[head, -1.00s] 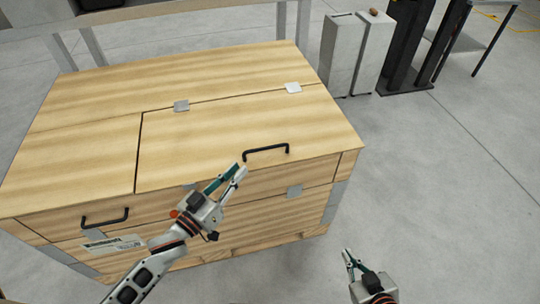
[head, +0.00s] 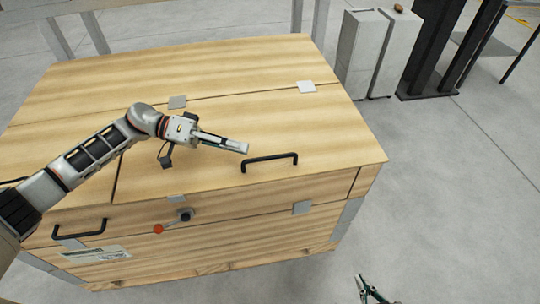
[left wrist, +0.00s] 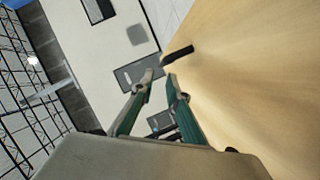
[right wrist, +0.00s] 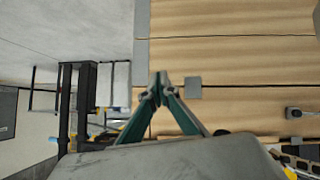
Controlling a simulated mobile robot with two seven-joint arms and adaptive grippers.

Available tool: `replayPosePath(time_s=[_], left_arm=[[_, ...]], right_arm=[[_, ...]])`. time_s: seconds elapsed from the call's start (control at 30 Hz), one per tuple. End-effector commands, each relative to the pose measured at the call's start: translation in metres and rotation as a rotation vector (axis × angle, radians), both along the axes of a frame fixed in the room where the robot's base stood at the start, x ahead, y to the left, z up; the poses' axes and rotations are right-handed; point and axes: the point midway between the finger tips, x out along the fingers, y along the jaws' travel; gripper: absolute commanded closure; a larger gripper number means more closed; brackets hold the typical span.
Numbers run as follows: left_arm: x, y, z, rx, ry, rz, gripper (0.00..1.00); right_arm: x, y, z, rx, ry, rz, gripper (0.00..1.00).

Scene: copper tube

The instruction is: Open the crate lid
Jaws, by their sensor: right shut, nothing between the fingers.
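The wooden crate (head: 210,240) has its hinged lid (head: 290,128) lying flat and closed. A black lid handle (head: 270,158) stands near the lid's front edge. My left gripper (head: 246,148) is above the lid, just left of the handle and pointing right. In the left wrist view its fingertips (left wrist: 159,78) are a little apart with nothing between them, and the handle (left wrist: 178,54) lies just ahead. My right gripper (head: 362,288) is low on the right, off the crate's front. In the right wrist view its fingertips (right wrist: 159,79) meet, empty, facing the crate's front.
A second black handle (head: 80,232) is at the left front. Metal hinge plates (head: 306,87) join the lid's rear edge. Grey bins (head: 362,50) stand behind right. The floor (head: 440,190) at right is clear.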

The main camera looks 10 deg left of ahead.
Motion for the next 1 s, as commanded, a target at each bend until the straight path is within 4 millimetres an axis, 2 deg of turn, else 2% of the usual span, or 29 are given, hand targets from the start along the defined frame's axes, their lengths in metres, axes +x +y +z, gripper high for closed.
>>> replayPosePath(time_s=[0.03, 0.17, 0.6, 1.0], left_arm=[[-0.004, -0.003, -0.013, -0.004, 0.014, -0.003, 0.85], [-0.005, -0.012, -0.013, -0.007, 0.012, -0.005, 0.85], [-0.006, -0.071, -0.025, -0.009, 0.009, -0.004, 0.85], [-0.006, -0.08, -0.027, -0.008, 0.007, -0.001, 0.85]], right_arm=[[-0.003, 0.0, -0.006, -0.002, 0.008, 0.0, 1.0], [-0.002, -0.001, -0.006, -0.003, 0.006, 0.001, 1.0], [0.003, 0.001, -0.001, 0.002, -0.008, 0.001, 1.0], [0.006, 0.002, 0.0, 0.003, -0.013, 0.002, 1.0]])
